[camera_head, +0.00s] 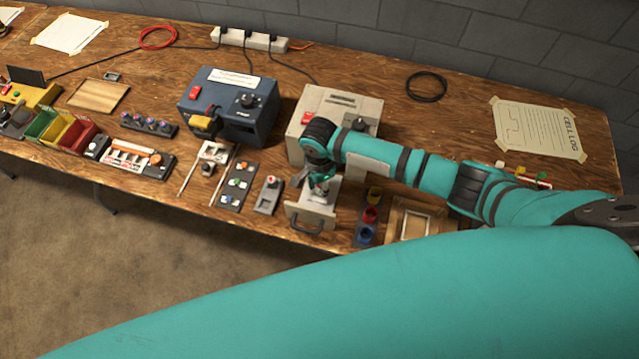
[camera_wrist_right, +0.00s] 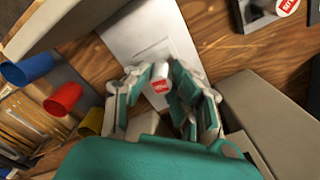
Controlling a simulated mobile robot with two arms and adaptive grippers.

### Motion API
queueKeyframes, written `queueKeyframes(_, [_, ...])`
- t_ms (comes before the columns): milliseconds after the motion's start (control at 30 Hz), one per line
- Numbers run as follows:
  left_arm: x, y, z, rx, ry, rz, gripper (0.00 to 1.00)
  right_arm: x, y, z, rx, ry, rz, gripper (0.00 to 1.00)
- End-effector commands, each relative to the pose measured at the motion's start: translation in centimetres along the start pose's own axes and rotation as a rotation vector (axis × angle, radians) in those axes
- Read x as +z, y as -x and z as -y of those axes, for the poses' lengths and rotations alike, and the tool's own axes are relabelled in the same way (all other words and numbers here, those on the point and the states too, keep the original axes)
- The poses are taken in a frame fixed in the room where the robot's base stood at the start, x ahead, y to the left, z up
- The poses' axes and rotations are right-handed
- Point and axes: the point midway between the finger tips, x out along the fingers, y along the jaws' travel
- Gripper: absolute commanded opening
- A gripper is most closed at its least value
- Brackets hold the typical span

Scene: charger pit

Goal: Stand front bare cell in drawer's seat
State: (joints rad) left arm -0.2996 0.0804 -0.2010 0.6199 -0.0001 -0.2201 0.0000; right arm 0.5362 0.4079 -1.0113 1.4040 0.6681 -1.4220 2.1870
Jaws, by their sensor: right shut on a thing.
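The beige charger box (camera_head: 350,105) stands on the bench, and its drawer (camera_head: 312,215) is pulled out at the front with a dark handle. My right gripper (camera_head: 320,186) is above the drawer, pointing down. In the right wrist view its fingers (camera_wrist_right: 165,95) close around a small white cell with a red label (camera_wrist_right: 160,82). A pale flat panel (camera_wrist_right: 145,38) lies beyond the cell. The cell's lower end and the drawer's seat are hidden, so I cannot tell whether they touch. My left gripper is out of view.
Yellow, red and blue cups (camera_head: 369,214) stand close to the right of the drawer. A grey holder with a red-topped item (camera_head: 269,194) and a dark tray of small parts (camera_head: 237,186) are at its left. A blue charger box (camera_head: 228,105) stands further left.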

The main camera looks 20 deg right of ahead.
Motion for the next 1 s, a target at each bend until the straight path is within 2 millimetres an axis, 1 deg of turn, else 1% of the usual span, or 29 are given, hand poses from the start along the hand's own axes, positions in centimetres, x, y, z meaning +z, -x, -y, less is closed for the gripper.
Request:
queueKeyframes(433, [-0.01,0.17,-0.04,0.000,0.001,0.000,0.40,0.10,-0.92,-0.01,0.000,0.000,0.001,0.00])
queueKeyframes(1000, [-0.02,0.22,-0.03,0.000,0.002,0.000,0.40,0.05,-1.01,0.01,0.000,0.000,0.000,0.00])
